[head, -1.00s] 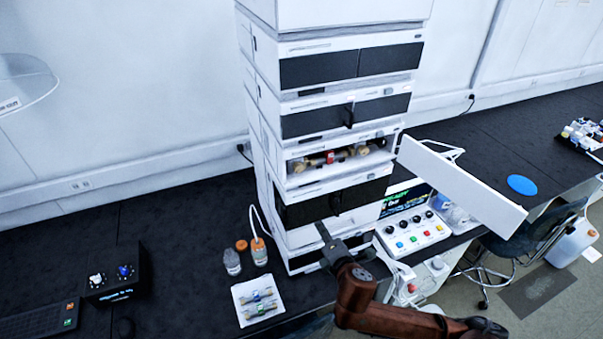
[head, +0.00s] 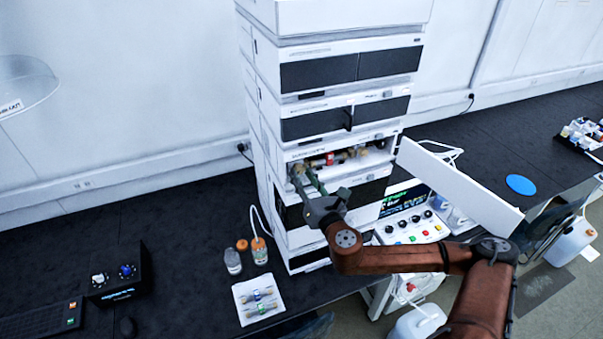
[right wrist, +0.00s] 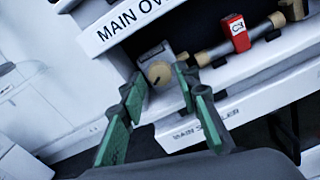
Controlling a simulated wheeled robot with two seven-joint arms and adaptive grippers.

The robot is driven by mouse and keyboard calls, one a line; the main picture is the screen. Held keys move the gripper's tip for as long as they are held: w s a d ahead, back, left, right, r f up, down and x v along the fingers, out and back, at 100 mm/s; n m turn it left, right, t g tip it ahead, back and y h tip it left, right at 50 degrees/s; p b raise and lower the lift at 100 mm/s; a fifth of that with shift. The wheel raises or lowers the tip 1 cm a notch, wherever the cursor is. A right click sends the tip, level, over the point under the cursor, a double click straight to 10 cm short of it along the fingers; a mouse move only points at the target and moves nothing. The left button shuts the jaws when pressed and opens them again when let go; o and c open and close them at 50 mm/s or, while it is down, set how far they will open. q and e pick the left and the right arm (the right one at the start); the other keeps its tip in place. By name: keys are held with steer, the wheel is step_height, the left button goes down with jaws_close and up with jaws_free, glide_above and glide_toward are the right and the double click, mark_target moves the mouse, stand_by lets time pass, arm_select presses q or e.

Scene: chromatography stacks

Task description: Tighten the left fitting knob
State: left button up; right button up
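The left fitting knob (right wrist: 158,73) is a round tan knob on a grey block at the left end of the open column compartment. In the head view the knob (head: 297,168) is partly covered by my right gripper. My right gripper (head: 305,182) reaches up to it from the front. In the right wrist view the green-padded fingers of the gripper (right wrist: 158,80) are apart, one tip on each side of the knob. I cannot tell whether either finger touches it. A column with a red tag (right wrist: 236,32) lies to the right of the knob. My left gripper is not in view.
The open white door (head: 455,185) sticks out to the right of the instrument stack (head: 262,120). A white tray with two columns (head: 237,292) and bottles (head: 233,262) stand on the black bench below. A button panel (head: 415,230) is right of the stack.

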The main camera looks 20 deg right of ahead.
steer(key=shift+w, duration=0.55)
jaws_close()
